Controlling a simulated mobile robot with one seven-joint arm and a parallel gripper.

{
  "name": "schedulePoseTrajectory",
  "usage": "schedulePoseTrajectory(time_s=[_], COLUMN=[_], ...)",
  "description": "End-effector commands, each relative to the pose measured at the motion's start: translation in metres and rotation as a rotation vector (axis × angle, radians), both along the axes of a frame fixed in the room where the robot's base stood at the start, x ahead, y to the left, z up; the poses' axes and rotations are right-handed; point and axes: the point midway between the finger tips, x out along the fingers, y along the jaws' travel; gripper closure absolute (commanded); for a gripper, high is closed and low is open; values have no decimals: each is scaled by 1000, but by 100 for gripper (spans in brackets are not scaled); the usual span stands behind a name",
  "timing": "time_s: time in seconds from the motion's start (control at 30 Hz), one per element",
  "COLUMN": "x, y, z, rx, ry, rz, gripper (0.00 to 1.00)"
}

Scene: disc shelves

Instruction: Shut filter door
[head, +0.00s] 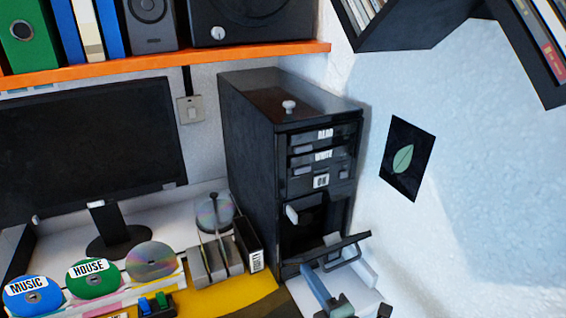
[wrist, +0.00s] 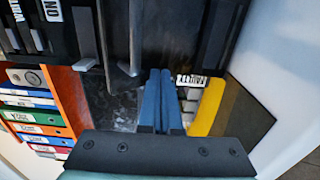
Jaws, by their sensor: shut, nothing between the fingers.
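The filter door (head: 340,249) is the dark flap low on the front of the black computer tower (head: 250,135). In the head view it stands open, tilted outward below a dark opening (head: 305,238), with a handle on its face. My gripper (head: 309,276) is just below and in front of the door; I cannot tell if it touches. Its blue fingers also show in the wrist view (wrist: 159,95), pressed together with nothing between them and pointing at the tower's front. My arm's end hides part of the area below the door.
A monitor (head: 90,150) stands left of the tower. Disc holders with discs (head: 92,277) and a grey rack (head: 214,262) sit on the desk close to the tower. An orange shelf (head: 180,60) hangs above. The wall at right carries a leaf picture (head: 406,158).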

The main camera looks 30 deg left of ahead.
Motion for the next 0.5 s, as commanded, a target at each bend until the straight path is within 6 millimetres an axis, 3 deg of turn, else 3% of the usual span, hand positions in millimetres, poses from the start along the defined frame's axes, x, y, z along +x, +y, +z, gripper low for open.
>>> schedulePoseTrajectory(time_s=[0.5], x=[2], y=[5], z=[2], rx=[-1], ry=[1], rz=[2], gripper=[100])
